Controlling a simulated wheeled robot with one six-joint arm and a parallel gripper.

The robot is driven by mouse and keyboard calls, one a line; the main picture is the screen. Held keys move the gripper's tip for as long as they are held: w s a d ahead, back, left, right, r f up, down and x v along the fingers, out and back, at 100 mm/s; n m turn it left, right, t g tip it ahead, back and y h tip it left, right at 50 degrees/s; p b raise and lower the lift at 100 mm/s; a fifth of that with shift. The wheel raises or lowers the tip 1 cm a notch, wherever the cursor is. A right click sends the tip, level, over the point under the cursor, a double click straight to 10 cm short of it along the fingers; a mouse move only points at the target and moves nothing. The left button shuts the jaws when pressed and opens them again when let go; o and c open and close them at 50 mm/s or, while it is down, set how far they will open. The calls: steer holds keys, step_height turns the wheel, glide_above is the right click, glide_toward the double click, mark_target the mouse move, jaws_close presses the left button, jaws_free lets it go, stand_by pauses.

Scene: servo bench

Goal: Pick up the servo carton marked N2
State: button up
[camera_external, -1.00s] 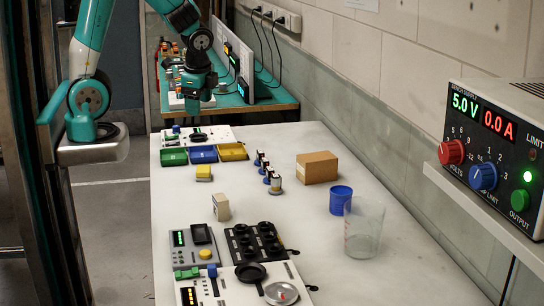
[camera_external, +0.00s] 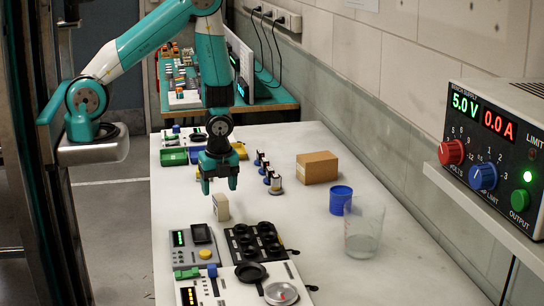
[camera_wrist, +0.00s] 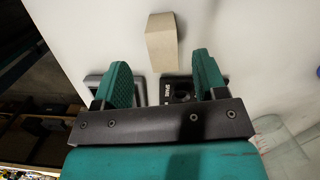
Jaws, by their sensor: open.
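A small cream carton (camera_external: 221,207) stands on the white bench, behind the dark round-holed tray. In the wrist view the carton (camera_wrist: 162,40) lies ahead of the gap between my fingers, a little beyond the fingertips. No marking can be read on it, so I cannot tell whether it is N2. My gripper (camera_external: 219,189) points down above and slightly behind the carton in the external view. It is open and empty. In the wrist view its two green fingers (camera_wrist: 160,70) are spread apart.
A black tray with round holes (camera_external: 254,243) and a grey panel with a yellow button (camera_external: 204,252) lie near the carton. A brown box (camera_external: 317,167), a blue cup (camera_external: 340,199) and a clear beaker (camera_external: 363,228) stand to the right. Green (camera_external: 174,157) and yellow bins are behind my gripper.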

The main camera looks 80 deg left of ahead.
mark_target(220, 197)
steer(key=shift+w+a+f+p, duration=0.15)
steer(key=shift+f+p, duration=0.4)
steer(key=shift+f, duration=1.1)
steer(key=shift+a+f+p, duration=0.15)
steer(key=shift+f+p, duration=0.4)
steer(key=shift+f, duration=1.05)
steer(key=c, duration=1)
